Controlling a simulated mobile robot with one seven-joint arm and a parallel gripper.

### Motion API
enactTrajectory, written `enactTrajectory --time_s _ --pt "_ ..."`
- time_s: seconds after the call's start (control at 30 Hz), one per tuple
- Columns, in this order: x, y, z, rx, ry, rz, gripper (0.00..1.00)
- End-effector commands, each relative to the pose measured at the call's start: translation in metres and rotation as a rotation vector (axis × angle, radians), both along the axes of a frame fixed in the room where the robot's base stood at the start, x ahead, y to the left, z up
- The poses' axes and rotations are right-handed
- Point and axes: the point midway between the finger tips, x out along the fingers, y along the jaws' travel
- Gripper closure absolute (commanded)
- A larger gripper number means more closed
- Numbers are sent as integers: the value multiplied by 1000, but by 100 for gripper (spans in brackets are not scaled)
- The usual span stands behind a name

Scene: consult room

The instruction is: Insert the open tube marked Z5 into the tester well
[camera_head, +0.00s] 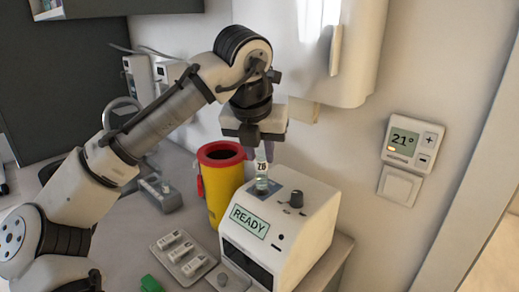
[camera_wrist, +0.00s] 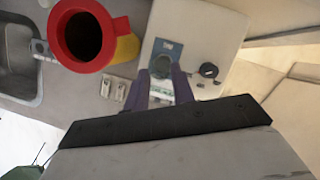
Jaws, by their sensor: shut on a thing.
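My gripper (camera_head: 263,150) points straight down above the tester and is shut on a clear tube (camera_head: 262,178). Its purple fingers (camera_wrist: 161,90) also show in the wrist view, on either side of the tube (camera_wrist: 161,68). The tube is upright, with a small label that looks like Z5 or Z6; it is too small to be sure. The white tester (camera_head: 300,215) has a READY screen, a dark knob and a blue patch on top. The tube's lower end is at the blue patch; I cannot tell whether it is inside the well, which is hidden.
A yellow bin with a red rim (camera_head: 220,152) stands close to the left of the tester. A tray with white pieces (camera_head: 183,253) and a green object (camera_head: 151,284) lie in front. A grey rack (camera_head: 160,193) stands farther left. A white wall unit (camera_head: 340,50) hangs behind my gripper.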

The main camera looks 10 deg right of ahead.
Motion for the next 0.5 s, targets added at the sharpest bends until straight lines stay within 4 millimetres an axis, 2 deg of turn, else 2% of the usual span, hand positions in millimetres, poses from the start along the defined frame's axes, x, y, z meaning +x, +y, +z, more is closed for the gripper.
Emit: enactTrajectory --time_s 0.5 --pt "0 0 -16 0 1 0 100"
